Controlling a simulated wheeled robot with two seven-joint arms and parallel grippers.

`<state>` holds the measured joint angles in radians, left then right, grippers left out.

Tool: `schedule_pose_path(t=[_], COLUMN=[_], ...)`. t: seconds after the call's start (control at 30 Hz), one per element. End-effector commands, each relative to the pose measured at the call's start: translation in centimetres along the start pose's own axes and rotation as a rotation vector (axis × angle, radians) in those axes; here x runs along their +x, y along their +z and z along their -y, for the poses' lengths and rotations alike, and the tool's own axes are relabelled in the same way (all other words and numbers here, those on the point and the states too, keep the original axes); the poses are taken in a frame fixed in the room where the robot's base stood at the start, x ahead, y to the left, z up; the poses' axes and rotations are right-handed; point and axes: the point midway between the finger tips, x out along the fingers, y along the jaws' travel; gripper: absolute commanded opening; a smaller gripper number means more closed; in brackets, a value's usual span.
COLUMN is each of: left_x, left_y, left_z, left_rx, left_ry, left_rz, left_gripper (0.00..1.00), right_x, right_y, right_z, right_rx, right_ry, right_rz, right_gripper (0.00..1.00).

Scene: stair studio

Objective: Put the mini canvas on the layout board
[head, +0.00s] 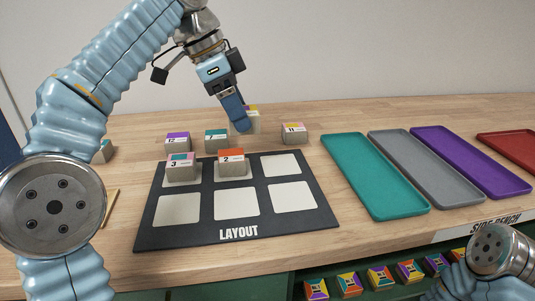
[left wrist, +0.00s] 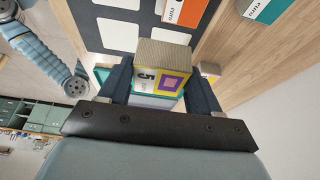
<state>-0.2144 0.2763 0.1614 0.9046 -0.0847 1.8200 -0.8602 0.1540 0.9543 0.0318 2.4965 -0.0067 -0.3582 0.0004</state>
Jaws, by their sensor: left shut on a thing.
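My left gripper (head: 243,124) is shut on a mini canvas (head: 253,122), a small block with a yellow and purple top, behind the layout board. In the left wrist view the held mini canvas (left wrist: 165,78) shows the number 5 and a purple square between the two fingers. In the head view the gripper partly hides it, and I cannot tell whether it touches the table. The black layout board (head: 186,238) has pale cells in two rows. Block 3 (head: 181,168) and block 2 (head: 232,164) stand on its back left and back middle cells; the other cells are bare. My right gripper is out of view.
Blocks 12 (head: 178,142), 7 (head: 215,142) and 11 (head: 293,134) stand behind the board. Teal (head: 372,180), grey (head: 425,172), purple (head: 470,165) and red (head: 512,145) trays lie to its right. Several colourful blocks (head: 380,277) sit below the bench's front edge.

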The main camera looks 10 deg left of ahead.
Motion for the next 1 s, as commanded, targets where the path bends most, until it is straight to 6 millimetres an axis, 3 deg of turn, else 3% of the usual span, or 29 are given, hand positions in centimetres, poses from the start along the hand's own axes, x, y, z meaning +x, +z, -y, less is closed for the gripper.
schedule_pose_path(t=[0.13, 0.3, 0.47, 0.6, 0.7, 1.0], left_x=[3.4, 6.7, 8.0, 10.4, 12.1, 12.9], left_y=[-2.9, -3.7, -4.0, -4.7, -3.8, -3.5], left_z=[1.1, 1.6, 1.9, 2.3, 2.3, 2.3], left_rx=[0.003, 0.000, 0.000, 0.001, -0.001, 0.000], left_ry=[0.003, 0.001, 0.000, 0.002, 0.000, -0.001], left_rz=[0.002, 0.001, 0.001, 0.001, 0.001, 0.000], left_gripper=[0.34, 0.34, 0.34, 0.34, 0.34, 0.34], right_x=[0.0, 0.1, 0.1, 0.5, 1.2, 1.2], right_y=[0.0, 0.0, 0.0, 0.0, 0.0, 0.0], right_z=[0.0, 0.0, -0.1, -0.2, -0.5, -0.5], right_rx=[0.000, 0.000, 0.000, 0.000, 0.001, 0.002], right_ry=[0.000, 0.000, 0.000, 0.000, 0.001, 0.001], right_rz=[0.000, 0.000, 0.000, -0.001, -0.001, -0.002], right_gripper=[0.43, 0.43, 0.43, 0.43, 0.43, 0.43])
